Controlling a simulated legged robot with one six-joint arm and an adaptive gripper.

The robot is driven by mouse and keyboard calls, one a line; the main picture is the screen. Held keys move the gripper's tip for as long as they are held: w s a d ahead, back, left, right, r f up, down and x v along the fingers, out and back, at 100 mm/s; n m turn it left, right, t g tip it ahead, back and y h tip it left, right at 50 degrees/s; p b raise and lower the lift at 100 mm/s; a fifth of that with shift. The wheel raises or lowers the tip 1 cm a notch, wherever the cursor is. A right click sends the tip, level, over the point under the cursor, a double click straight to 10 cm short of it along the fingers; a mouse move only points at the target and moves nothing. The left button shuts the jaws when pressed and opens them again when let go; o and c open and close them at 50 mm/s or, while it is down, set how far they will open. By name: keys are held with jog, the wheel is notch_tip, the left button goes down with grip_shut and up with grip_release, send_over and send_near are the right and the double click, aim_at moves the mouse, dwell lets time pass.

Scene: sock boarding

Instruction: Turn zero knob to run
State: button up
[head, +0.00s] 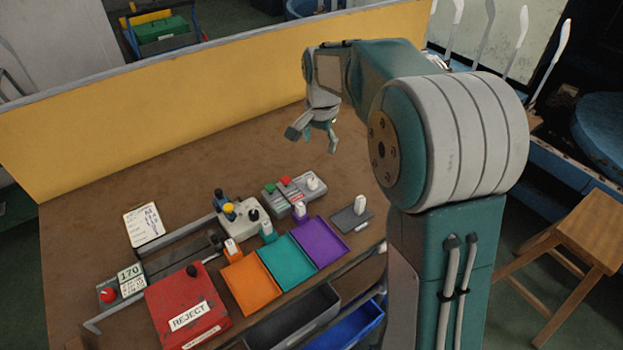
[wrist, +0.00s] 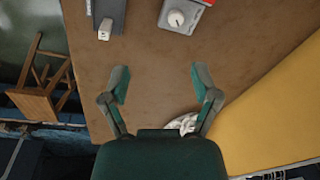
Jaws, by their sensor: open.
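A grey control box (head: 290,193) stands at the back of the row of devices, with a green button, a red button and a white knob (head: 313,182). In the wrist view the white round knob (wrist: 176,19) is at the top, with a pointer mark on its face. No label on it is readable, so I cannot tell its setting. My gripper (head: 318,137) hangs above the table behind the box, apart from it. In the wrist view its two fingers (wrist: 161,83) are spread wide with bare brown table between them.
A grey plate with a white upright handle (head: 360,204) stands right of the box. A beige box with a black knob (head: 253,214) is to its left. Orange, teal and purple trays (head: 322,240) lie in front. A yellow panel (head: 200,85) closes the back. The table's back middle is clear.

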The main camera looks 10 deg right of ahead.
aim_at(312, 181)
jog(key=w+f+m, duration=0.1)
jog(key=w+f, duration=0.1)
jog(key=f, duration=0.4)
jog(key=w+f+m+g, duration=0.1)
jog(key=w+f, duration=0.1)
jog(key=f, duration=0.5)
jog(key=w+f, duration=0.2)
jog(key=f, duration=0.4)
jog(key=shift+w+f+m, duration=0.4)
grip_shut()
